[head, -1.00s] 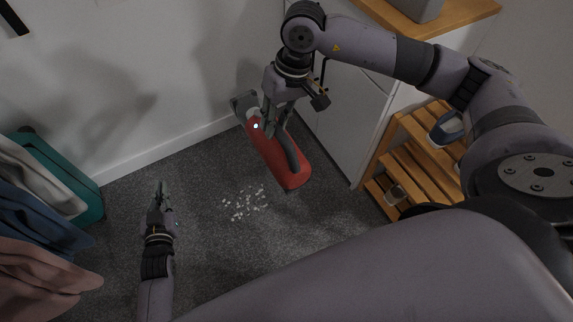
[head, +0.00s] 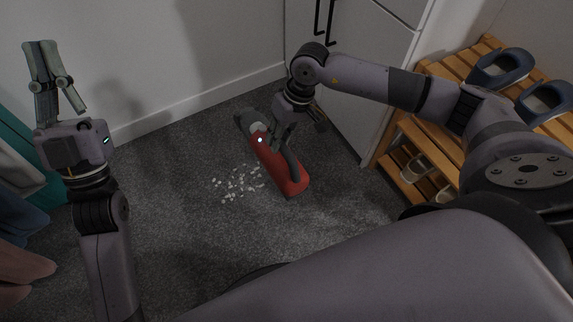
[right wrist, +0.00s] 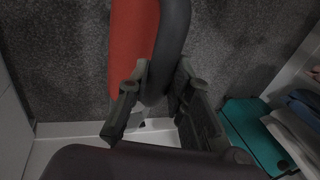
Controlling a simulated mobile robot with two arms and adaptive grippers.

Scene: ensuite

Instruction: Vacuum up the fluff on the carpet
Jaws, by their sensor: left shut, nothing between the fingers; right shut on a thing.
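The fluff (head: 238,185) is a scatter of small white bits on the dark grey carpet (head: 215,240). A red handheld vacuum (head: 284,174) with a dark handle and a grey nozzle end is just right of the fluff in the head view. My right gripper (head: 281,132) is shut on the vacuum's dark handle. In the right wrist view, the vacuum's red body (right wrist: 132,45) and handle (right wrist: 172,35) extend up from between the fingers (right wrist: 160,100). My left gripper (head: 50,70) is shut and empty, raised at the left.
A white cabinet (head: 350,90) stands behind the vacuum. A wooden shoe rack (head: 425,140) with several shoes is at the right. Carpet left of the fluff is clear.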

